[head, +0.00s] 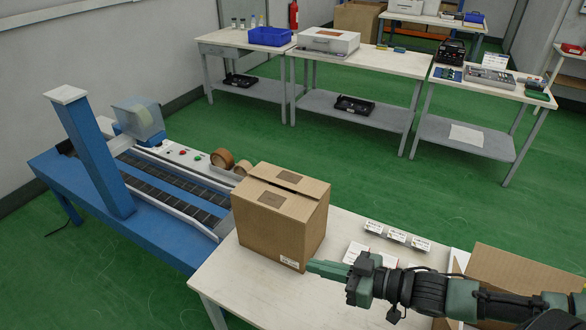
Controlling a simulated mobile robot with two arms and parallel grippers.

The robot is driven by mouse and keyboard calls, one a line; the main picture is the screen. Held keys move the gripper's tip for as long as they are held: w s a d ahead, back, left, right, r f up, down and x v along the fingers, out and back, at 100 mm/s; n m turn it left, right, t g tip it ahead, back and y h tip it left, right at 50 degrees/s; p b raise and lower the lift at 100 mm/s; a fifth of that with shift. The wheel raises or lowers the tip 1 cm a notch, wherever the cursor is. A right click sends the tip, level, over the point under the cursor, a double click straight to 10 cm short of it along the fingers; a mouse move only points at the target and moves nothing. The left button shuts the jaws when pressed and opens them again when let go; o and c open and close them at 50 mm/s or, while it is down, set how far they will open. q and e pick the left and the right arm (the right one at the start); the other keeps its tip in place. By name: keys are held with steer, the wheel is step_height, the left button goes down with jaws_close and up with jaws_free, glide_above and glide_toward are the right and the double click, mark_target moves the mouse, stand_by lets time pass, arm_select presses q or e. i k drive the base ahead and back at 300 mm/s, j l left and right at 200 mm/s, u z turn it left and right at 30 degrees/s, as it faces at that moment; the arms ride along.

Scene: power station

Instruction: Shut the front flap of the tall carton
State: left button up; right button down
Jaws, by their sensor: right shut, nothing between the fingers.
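The tall carton (268,233) is a brown cardboard box standing upright at the near end of the blue conveyor, on a pale worktable. Its top flaps lie about flat, with a dark seam between the back flap (291,175) and the front flap (300,207). A brown patch shows on the top. My right gripper (311,267) reaches in from the right, shut and empty, beside the carton's lower right corner. Whether its tips touch the carton I cannot tell. My left gripper is out of view.
The blue conveyor (140,221) with a blue post runs left of the carton, with brown tape rolls (222,159) behind it. Small labelled items (398,235) lie on the worktable (240,300) to the right. An open cardboard box (520,270) sits behind my right arm.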

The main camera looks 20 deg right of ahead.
mark_target(308, 186)
steer(key=i+l, duration=0.75)
steer(key=i, duration=0.2)
